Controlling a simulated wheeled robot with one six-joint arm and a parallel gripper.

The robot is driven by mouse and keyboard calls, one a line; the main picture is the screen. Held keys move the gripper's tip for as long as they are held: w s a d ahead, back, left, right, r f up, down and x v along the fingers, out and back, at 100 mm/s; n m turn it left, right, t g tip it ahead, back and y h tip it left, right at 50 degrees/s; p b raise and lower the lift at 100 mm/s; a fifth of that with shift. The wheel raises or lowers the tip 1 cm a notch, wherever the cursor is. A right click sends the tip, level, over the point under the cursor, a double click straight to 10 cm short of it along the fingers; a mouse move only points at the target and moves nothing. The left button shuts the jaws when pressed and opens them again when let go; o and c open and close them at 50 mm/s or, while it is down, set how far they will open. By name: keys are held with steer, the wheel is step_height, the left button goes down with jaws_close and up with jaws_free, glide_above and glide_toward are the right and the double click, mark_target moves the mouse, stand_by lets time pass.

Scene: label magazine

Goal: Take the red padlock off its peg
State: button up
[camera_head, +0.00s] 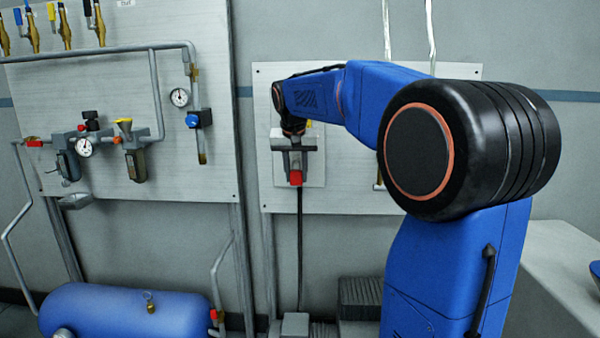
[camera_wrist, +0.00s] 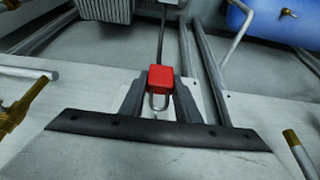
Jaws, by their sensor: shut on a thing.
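The red padlock (camera_head: 296,177) hangs low between the fingers of my gripper (camera_head: 294,168), in front of the pale right-hand board. The wrist view shows its red body (camera_wrist: 160,78) upside down, with the metal shackle toward the camera. My gripper (camera_wrist: 162,90) is shut on the padlock, one dark finger on each side of its body. The peg is not clearly visible in either view. I cannot tell whether the shackle is around it or clear of it.
The right-hand board (camera_head: 345,190) is close behind my gripper. A black cable (camera_head: 300,250) runs down below the padlock. The left board (camera_head: 212,120) carries pipes, gauges and valves. A blue tank (camera_head: 130,310) stands on the floor at left. A grey worktop (camera_head: 560,270) is at right.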

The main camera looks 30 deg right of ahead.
mark_target(295, 176)
steer(key=shift+s+a, duration=0.45)
steer(key=shift+s, duration=0.2)
steer(key=shift+s+a, duration=0.4)
steer(key=shift+s, duration=0.25)
